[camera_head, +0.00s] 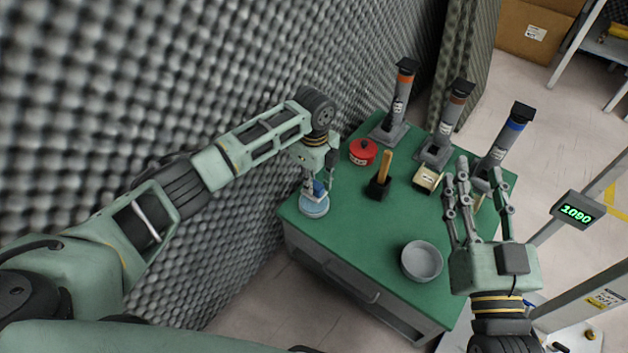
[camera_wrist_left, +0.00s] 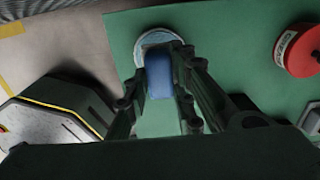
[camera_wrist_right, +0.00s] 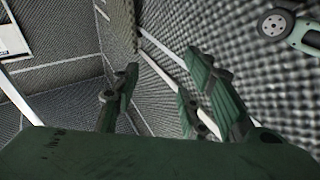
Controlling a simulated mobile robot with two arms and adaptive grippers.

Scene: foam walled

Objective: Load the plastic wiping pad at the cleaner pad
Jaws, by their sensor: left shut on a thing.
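A round pale blue pad with a blue grip block on top (camera_head: 314,207) is at the left edge of the green table. My left gripper (camera_head: 318,183) points down from above and is shut on the blue block. In the left wrist view the blue block (camera_wrist_left: 159,76) sits between the fingers, with the round pad (camera_wrist_left: 153,38) beyond it. I cannot tell whether the pad touches the table. My right gripper (camera_head: 480,190) is raised over the table's right side, fingers spread and pointing up, and empty. Its fingers also show apart in the right wrist view (camera_wrist_right: 160,85).
On the green table (camera_head: 345,240) are a red tin (camera_head: 362,152), a wooden-handled tool in a black block (camera_head: 380,188), a small yellowish box (camera_head: 428,178), a grey bowl (camera_head: 421,262) and three upright grey tubes (camera_head: 450,125) on stands. A foam wall (camera_head: 230,60) borders the left.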

